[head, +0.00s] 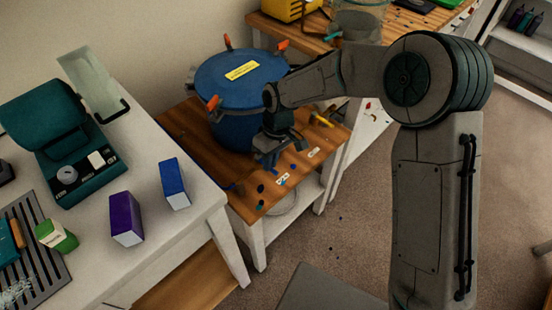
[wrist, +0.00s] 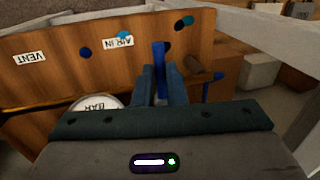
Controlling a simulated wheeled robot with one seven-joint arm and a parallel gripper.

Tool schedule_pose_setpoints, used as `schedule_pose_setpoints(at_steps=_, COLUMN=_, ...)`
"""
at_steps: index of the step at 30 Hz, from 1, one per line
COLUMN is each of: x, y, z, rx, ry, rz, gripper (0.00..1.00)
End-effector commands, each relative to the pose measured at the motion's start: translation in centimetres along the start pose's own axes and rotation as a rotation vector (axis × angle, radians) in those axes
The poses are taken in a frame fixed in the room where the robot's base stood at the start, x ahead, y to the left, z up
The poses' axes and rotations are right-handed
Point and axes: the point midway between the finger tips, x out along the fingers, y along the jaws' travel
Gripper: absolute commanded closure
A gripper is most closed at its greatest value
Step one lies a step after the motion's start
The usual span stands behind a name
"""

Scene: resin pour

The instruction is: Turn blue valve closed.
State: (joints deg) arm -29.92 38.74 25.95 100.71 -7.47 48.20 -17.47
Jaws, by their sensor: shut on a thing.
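The blue valve's handle (wrist: 159,58) shows in the wrist view as an upright blue bar. My gripper (wrist: 160,80) is shut on it, with one finger on each side. The "AIR IN" label (wrist: 117,42) is just left of the handle and the "VENT" label (wrist: 30,58) is farther left. In the head view my gripper (head: 266,165) points down at the wooden stand, in front of the blue pot (head: 232,128). There the gripper hides the valve handle, so its angle cannot be told from that view.
The pot has orange-red clamps and stands on a wooden-topped stand (head: 181,125). A yellow handle (head: 322,120) is right of my gripper. A white gauge (wrist: 95,103) and a small blue part (wrist: 213,88) are near the fingers. A white table with boxes is at left.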

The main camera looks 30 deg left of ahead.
Motion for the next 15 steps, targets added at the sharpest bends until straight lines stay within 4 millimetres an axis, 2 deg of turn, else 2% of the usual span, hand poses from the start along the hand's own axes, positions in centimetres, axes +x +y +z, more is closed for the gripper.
schedule_pose_setpoints(at_steps=8, x=0.08, y=-0.08, z=0.08, rx=-0.002, ry=-0.003, rz=-0.003, gripper=1.0)
schedule_pose_setpoints(at_steps=9, x=0.08, y=-0.06, z=0.08, rx=-0.002, ry=-0.002, rz=-0.003, gripper=0.8)
schedule_pose_setpoints(at_steps=11, x=0.06, y=-0.02, z=0.08, rx=-0.001, ry=-0.002, rz=-0.002, gripper=0.67)
schedule_pose_setpoints(at_steps=15, x=0.01, y=0.1, z=0.1, rx=0.002, ry=0.0, rz=-0.001, gripper=0.67)
